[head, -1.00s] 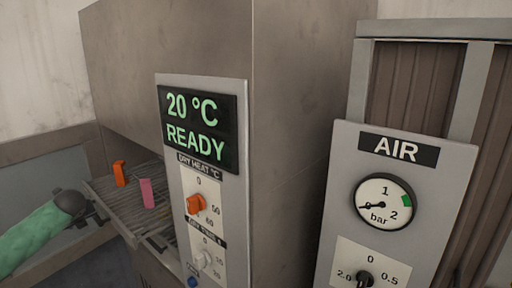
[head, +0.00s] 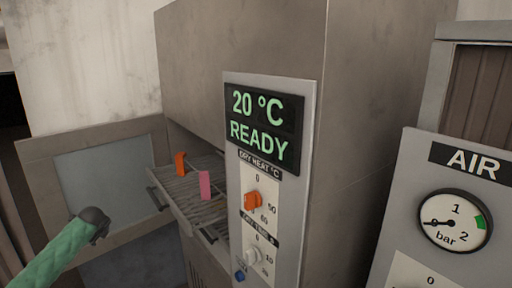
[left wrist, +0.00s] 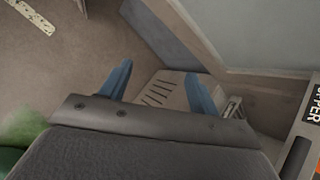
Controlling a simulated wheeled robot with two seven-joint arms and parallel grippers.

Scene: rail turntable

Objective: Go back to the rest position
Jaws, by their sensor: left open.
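My left arm, in a green sleeve, comes in at the lower left of the head view. It ends in a dark wrist and gripper (head: 98,222), left of the pulled-out slatted tray and apart from its handle (head: 156,198). In the left wrist view the two blue fingers of my left gripper (left wrist: 159,88) stand wide apart. Nothing is held between them; a pale slotted surface shows beyond. My right gripper is in neither view.
An orange piece (head: 181,164) and a pink piece (head: 205,185) stand on the tray (head: 178,203). The oven's panel (head: 265,130) reads 20 °C READY. An AIR gauge panel (head: 408,180) stands at right. An open door (head: 105,185) is behind my arm.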

